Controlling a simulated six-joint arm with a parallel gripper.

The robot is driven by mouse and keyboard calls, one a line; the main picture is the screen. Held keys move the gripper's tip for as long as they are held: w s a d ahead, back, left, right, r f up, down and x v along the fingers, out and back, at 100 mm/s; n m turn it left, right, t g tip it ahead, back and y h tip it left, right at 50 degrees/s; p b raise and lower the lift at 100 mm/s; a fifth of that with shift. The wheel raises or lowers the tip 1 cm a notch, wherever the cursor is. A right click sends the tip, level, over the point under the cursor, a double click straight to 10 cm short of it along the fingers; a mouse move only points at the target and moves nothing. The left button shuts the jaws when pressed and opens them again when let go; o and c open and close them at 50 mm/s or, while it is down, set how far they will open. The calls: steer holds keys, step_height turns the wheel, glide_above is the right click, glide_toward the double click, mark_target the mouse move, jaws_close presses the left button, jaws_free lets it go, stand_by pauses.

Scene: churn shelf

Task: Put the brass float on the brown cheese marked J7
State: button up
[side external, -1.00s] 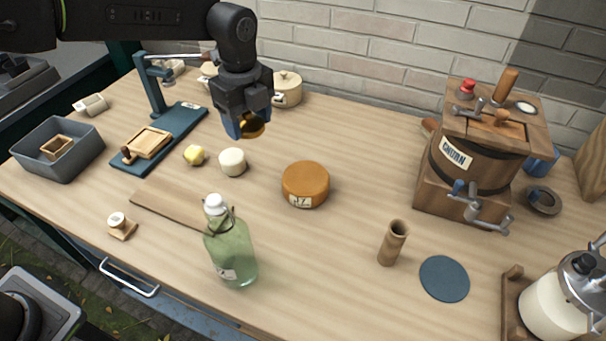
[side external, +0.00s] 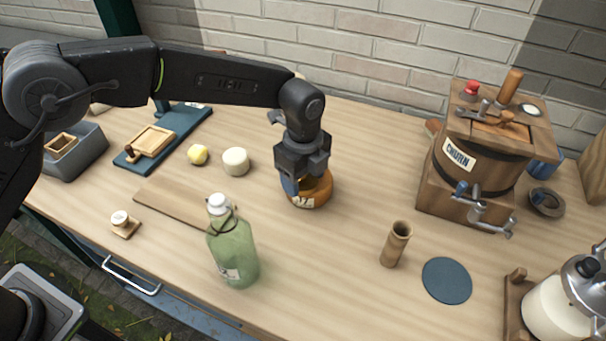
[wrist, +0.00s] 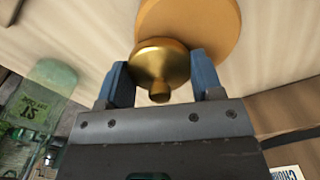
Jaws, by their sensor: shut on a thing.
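The brown cheese (side external: 322,190) is a round orange-brown wheel on the table, with a white label whose J7 marking is partly covered in the side view. It also shows in the wrist view (wrist: 205,25), just beyond the float. My gripper (side external: 300,188) is over the cheese in the side view and hides part of it. In the wrist view its blue fingers are shut on the brass float (wrist: 160,65), a shiny round gold piece with a small knob. Whether the float touches the cheese I cannot tell.
A green bottle (side external: 233,250) stands front left of the cheese, near a wooden board (side external: 172,202). A white round piece (side external: 236,161) is to the left. A wooden cup (side external: 396,244), blue disc (side external: 447,281) and churn (side external: 470,165) stand right. Table between cheese and churn is clear.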

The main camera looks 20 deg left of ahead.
steer(key=shift+f, duration=0.2)
steer(key=o, duration=0.9)
